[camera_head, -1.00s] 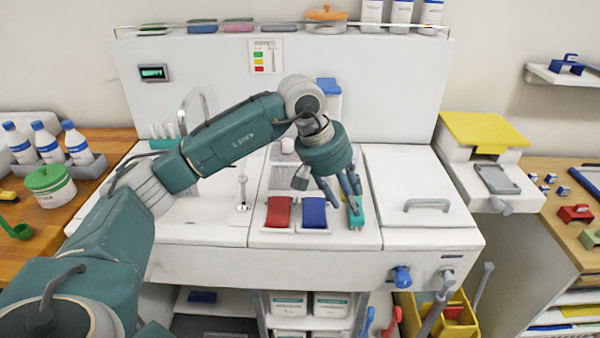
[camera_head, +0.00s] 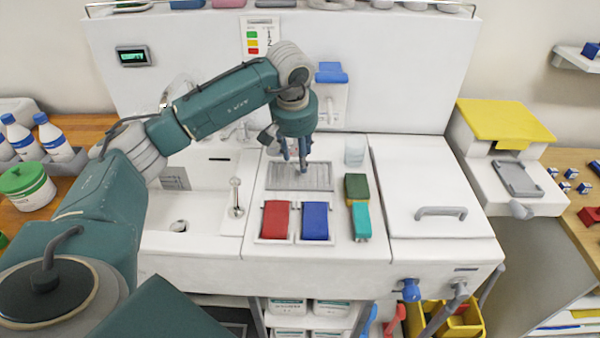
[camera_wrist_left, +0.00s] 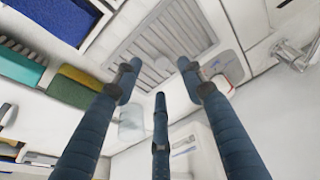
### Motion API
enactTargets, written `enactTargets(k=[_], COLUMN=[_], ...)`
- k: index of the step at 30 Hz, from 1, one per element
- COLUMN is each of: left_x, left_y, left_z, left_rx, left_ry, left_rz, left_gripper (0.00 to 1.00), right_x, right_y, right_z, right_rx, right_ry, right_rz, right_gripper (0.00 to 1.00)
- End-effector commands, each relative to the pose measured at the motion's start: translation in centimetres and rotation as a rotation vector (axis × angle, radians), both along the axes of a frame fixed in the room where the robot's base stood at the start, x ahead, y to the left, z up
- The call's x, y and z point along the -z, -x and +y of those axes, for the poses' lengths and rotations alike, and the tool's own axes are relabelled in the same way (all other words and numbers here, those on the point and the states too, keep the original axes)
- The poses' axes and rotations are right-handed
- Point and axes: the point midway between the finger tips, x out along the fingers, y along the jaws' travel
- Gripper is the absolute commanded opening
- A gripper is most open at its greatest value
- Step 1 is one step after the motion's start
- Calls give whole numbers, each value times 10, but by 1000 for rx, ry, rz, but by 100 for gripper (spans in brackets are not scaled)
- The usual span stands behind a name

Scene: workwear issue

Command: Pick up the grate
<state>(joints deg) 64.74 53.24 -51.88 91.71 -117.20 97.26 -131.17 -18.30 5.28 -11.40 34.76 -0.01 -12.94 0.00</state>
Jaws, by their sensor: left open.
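The grate (camera_head: 315,180) is a grey slatted rectangle set in the white counter, behind a red pad and a blue pad. My left gripper (camera_head: 297,168) points down over the grate, its fingers apart and nothing between them. Its fingers hide part of the grate's left and middle. In the left wrist view the grate (camera_wrist_left: 165,42) lies beyond the open fingers (camera_wrist_left: 158,76). Whether the fingertips touch it, I cannot tell. My right gripper is not in view.
The red pad (camera_head: 276,220) and blue pad (camera_head: 315,221) lie in front of the grate. A green-and-teal brush-like block (camera_head: 359,207) lies to the right. A clear cup (camera_head: 354,152) stands behind it. A sink with a tap (camera_head: 236,198) is on the left.

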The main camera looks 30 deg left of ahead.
Motion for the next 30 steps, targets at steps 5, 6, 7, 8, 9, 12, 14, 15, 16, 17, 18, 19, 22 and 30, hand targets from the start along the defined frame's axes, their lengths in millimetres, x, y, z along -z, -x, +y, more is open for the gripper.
enactTargets(k=[5, 6, 7, 8, 9, 12, 14, 15, 16, 17, 18, 19, 22, 30], left_x=[20, 27, 31, 36, 40, 47, 48, 49, 49, 48, 48, 48, 48, 47], left_y=[-6, -8, -9, -11, -12, -14, -14, -14, -14, -14, -14, -14, -14, -15], left_z=[5, 6, 6, 6, 7, 8, 8, 8, 8, 8, 8, 8, 8, 8], left_rx=[-1, -2, 0, 0, 1, 0, 0, 0, 0, 0, 0, 0, 0, 1], left_ry=[2, 1, 1, 2, 1, 1, 0, 0, 0, 0, 0, 0, 0, 1], left_rz=[7, 7, 6, 5, 5, 2, 1, 1, 1, 1, 1, 1, 1, -3], left_gripper=[40, 40, 40, 40, 40, 40, 40, 40, 40, 40, 40, 40, 20, 0], right_x=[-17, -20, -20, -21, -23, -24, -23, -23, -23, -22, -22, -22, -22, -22], right_y=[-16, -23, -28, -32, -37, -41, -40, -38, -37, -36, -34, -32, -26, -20], right_z=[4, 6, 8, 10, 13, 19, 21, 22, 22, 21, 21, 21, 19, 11], right_rx=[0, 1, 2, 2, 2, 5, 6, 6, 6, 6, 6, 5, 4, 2], right_ry=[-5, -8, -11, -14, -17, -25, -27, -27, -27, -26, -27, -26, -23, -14], right_rz=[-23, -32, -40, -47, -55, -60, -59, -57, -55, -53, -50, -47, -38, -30], right_gripper=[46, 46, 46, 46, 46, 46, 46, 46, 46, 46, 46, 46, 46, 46])
